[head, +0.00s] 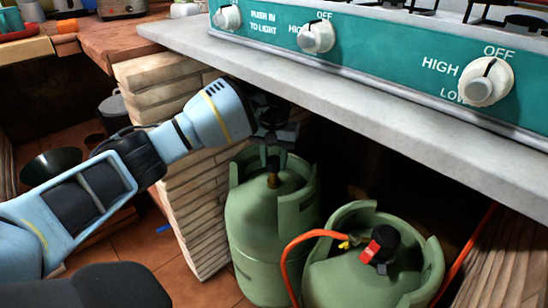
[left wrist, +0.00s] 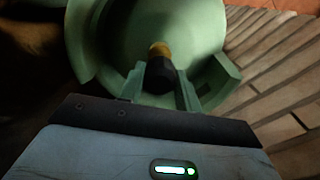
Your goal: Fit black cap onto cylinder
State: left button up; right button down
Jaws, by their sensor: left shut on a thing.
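A green gas cylinder (head: 270,235) stands upright under the counter, with a brass valve (head: 273,181) inside its collar. It also fills the top of the left wrist view (left wrist: 200,30). My left gripper (head: 273,158) is above the collar opening, fingers pointing down at the valve. In the left wrist view its fingers (left wrist: 160,88) are shut on the black cap (left wrist: 160,74). The cap lies in line with the brass valve (left wrist: 159,49) and appears to meet it; I cannot tell whether it is seated. My right gripper is not in view.
A second green cylinder (head: 325,275) with a black and red regulator (head: 381,245) and orange hose (head: 290,250) stands close on the right. A brick pillar (head: 195,200) is on the left. The counter slab (head: 400,110) hangs overhead, below the teal stove (head: 390,50).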

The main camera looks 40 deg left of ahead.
pick_arm(q)
jog(key=shift+f+b, duration=0.45)
jog(key=shift+f, duration=1.05)
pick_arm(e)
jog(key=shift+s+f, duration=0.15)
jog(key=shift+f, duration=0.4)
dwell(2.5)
pick_arm(q)
jog(key=o, duration=1)
jog(key=shift+o, duration=0.2)
jog(key=r+p, duration=0.1)
jog(key=r, duration=0.1)
jog(key=r+p, duration=0.1)
jog(key=r, duration=0.1)
jog(key=shift+s+d+r, duration=0.1)
jog(key=shift+s, duration=0.1)
jog(key=s+d+p, duration=0.4)
jog(key=s+d, duration=0.4)
jog(key=s, duration=0.5)
jog(key=shift+s+r, duration=0.15)
jog(key=shift+r, duration=0.25)
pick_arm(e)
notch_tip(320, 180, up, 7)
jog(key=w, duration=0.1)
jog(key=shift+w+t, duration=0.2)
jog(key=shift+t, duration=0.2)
pick_arm(q)
jog(key=shift+d, duration=0.1)
